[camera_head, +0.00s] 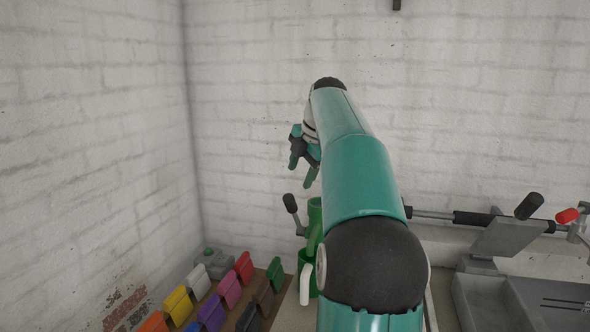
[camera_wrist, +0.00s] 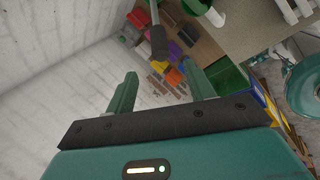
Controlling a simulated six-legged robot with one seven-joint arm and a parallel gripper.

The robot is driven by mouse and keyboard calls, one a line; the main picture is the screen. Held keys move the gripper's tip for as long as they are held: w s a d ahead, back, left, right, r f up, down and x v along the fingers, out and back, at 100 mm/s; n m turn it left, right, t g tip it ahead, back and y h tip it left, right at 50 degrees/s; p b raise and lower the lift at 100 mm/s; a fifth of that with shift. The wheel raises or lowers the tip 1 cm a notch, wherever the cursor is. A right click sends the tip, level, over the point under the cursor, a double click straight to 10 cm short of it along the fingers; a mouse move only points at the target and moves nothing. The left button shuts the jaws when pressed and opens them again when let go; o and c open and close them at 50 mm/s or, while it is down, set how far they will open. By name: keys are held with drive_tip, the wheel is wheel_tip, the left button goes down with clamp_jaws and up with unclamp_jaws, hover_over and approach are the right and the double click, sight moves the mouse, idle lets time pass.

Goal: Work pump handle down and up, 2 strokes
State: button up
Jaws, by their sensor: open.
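The pump (camera_head: 315,214) is a green upright body behind my arm, left of centre in the head view. Its handle (camera_head: 290,203) has a black grip on a grey rod and sticks up to the left. My gripper (camera_head: 301,176) is open and empty, above and near the black grip. In the wrist view, the handle's black grip (camera_wrist: 158,43) shows just beyond my fingertips (camera_wrist: 160,69), roughly in line with the gap between them. The grip appears apart from both fingers. My arm hides part of the pump; its green top (camera_wrist: 196,5) is cut off by the wrist view's edge.
A brown board with several coloured blocks (camera_head: 211,312) lies left of the pump. A white curved spout (camera_head: 305,284) is low beside my arm. At right are a grey sink-like tray (camera_head: 480,305), a black-gripped lever (camera_head: 528,206) and a red knob (camera_head: 567,215). White brick walls stand behind and left.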

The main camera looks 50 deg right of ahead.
sight(288, 210)
drive_tip(key=x, duration=1.3)
drive_tip(key=shift+f, duration=0.2)
drive_tip(key=c, duration=1.1)
drive_tip(key=s+a+f+t+h, duration=0.1)
drive_tip(key=a+f+h, duration=0.1)
drive_tip(key=f, duration=0.1)
drive_tip(key=s+a+f+n+t+h, duration=0.1)
drive_tip(key=a+f+h, duration=0.1)
drive_tip(key=f, duration=0.2)
drive_tip(key=s+a+f+t+h, duration=0.1)
drive_tip(key=a+f, duration=0.1)
drive_tip(key=f, duration=0.1)
drive_tip(key=shift+f+h, duration=0.2)
drive_tip(key=shift+h, duration=0.2)
